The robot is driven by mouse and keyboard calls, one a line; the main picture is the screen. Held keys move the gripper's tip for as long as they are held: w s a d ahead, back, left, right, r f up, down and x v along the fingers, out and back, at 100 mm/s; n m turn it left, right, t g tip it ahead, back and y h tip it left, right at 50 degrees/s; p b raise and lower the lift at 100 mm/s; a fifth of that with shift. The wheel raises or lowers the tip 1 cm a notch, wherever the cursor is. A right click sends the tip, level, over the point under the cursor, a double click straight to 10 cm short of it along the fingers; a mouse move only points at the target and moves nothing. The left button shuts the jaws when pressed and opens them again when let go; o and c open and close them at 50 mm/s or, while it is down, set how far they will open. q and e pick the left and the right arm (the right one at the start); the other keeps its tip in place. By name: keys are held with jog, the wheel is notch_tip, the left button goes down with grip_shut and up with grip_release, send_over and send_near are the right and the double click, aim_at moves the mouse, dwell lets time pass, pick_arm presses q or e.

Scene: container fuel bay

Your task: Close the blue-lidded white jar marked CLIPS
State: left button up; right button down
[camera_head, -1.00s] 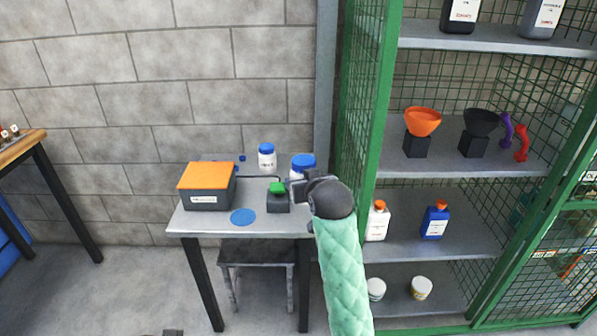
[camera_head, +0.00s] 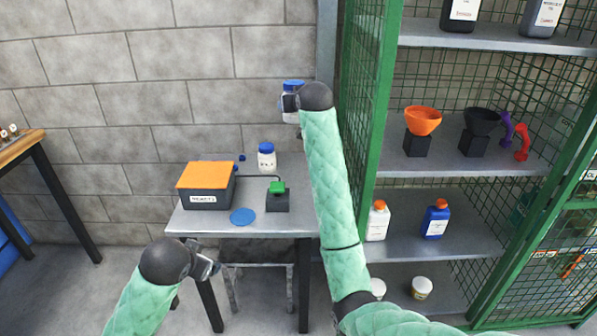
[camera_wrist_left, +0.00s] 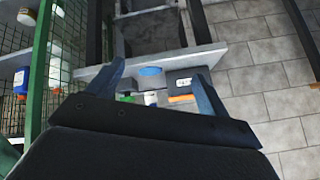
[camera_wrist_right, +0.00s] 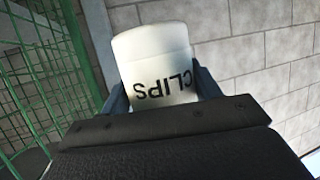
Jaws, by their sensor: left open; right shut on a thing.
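The white jar marked CLIPS (camera_wrist_right: 157,58) is clamped between the fingers of my right gripper (camera_head: 291,103). The right wrist view shows its black lettering upside down. In the head view it is raised well above the table, against the wall, with its blue lid (camera_head: 293,84) on top. I cannot tell how tightly the lid sits; the right wrist view hides it. My left gripper (camera_head: 207,266) is open and empty, low in front of the table's left front. Its spread fingers show in the left wrist view (camera_wrist_left: 160,72).
The grey table (camera_head: 222,226) holds an orange-lidded box (camera_head: 206,177), a second blue-lidded white jar (camera_head: 266,157), a blue disc (camera_head: 243,216) and a green-button device (camera_head: 277,197). The green mesh cage (camera_head: 360,110) with shelves is close on the right.

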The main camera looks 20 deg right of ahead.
pick_arm(q)
jog(key=w+f+n+g+y, duration=0.1)
jog(key=w+f+n+g, duration=0.1)
jog(key=w+f, duration=0.25)
pick_arm(e)
jog(key=w+d+f, duration=0.2)
jog(key=w+d, duration=0.1)
jog(key=w, duration=0.4)
jog(key=w+d+f, duration=0.2)
jog(key=w, duration=0.5)
pick_arm(q)
jog(key=s+f+n+g+y, duration=0.1)
jog(key=s+f+n+g, duration=0.4)
jog(key=f+n, duration=0.6)
jog(key=shift+s+a+n+g, duration=0.4)
jog(key=shift+s+n, duration=0.2)
jog(key=shift+s, duration=0.2)
pick_arm(e)
jog(key=w+d+f, duration=0.1)
jog(key=w+f, duration=0.2)
jog(key=f, duration=0.6)
jog(key=w+d+f, duration=0.1)
jog(key=w+f, duration=0.2)
jog(key=f, duration=0.6)
jog(key=shift+d+f, duration=0.15)
jog(key=shift+f, duration=0.1)
jog(key=shift+w, duration=0.1)
pick_arm(q)
jog(key=shift+r, duration=0.1)
